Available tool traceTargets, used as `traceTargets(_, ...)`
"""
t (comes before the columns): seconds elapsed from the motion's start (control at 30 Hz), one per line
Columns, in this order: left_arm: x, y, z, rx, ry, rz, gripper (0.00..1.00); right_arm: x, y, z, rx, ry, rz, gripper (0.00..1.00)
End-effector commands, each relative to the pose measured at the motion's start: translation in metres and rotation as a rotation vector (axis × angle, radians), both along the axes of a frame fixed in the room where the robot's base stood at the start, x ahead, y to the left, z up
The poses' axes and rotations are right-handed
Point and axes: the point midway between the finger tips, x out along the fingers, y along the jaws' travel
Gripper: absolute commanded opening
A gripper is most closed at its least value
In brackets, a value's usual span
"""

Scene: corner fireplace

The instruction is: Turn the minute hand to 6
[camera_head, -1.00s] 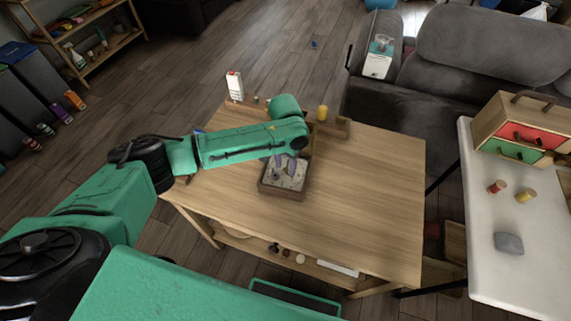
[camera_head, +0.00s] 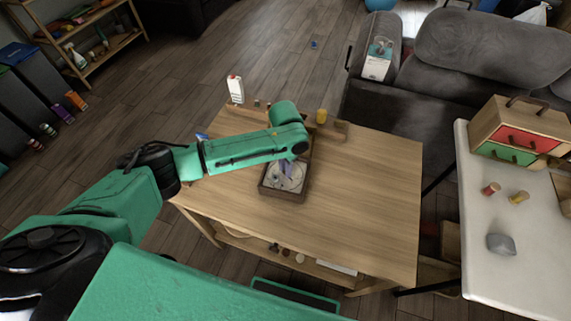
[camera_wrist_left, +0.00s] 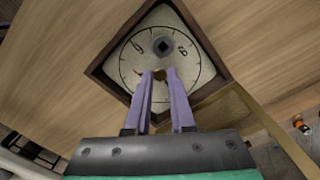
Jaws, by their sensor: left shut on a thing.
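The clock is a pale round dial in a square, dark wooden frame (camera_head: 283,195), lying face up on the wooden table. In the head view the left gripper (camera_head: 287,171) is over the clock. My right gripper is not in view.
The wooden table (camera_head: 365,200) is clear to the right of the clock. A white table (camera_head: 515,265) with a small drawer box (camera_head: 513,125) is at right, and a grey sofa (camera_head: 480,50) behind.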

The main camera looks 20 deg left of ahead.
Motion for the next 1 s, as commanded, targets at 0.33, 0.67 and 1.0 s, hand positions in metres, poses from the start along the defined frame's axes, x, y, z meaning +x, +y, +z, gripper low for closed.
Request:
traceTargets(0.33,0.000,-0.001,0.004,-0.002,0.000,-0.322,0.00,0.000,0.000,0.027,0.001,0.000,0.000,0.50)
traceTargets(0.67,0.000,-0.001,0.003,-0.002,-0.001,-0.636,0.00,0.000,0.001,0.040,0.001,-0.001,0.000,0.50)
traceTargets(1.0,0.001,-0.001,0.002,-0.002,-0.003,-0.960,0.00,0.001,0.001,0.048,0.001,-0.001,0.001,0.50)
